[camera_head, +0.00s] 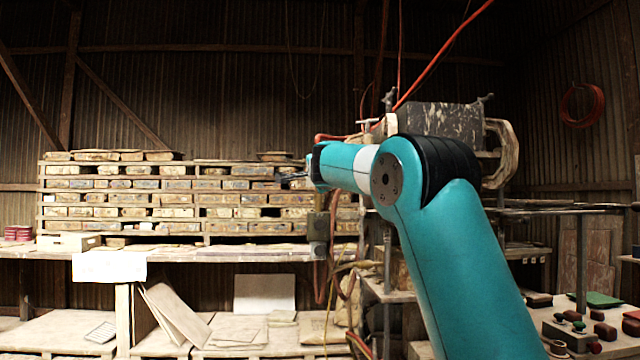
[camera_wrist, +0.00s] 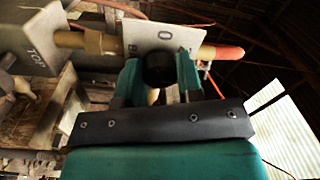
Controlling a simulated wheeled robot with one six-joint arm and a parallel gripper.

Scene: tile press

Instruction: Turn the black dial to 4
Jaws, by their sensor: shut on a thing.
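In the wrist view the black dial (camera_wrist: 158,68) is a short round knob in front of a pale plate (camera_wrist: 160,32). The plate bears a mark like a 0 above the dial, and other marks partly hidden at its sides. My gripper (camera_wrist: 159,75) has one finger on each side of the dial and is shut on it. I cannot make out a pointer on the dial or a 4. In the head view my gripper (camera_head: 293,178) is small at the end of the teal arm, and the dial cannot be made out.
Racks of tiles (camera_head: 180,198) stand at the left.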

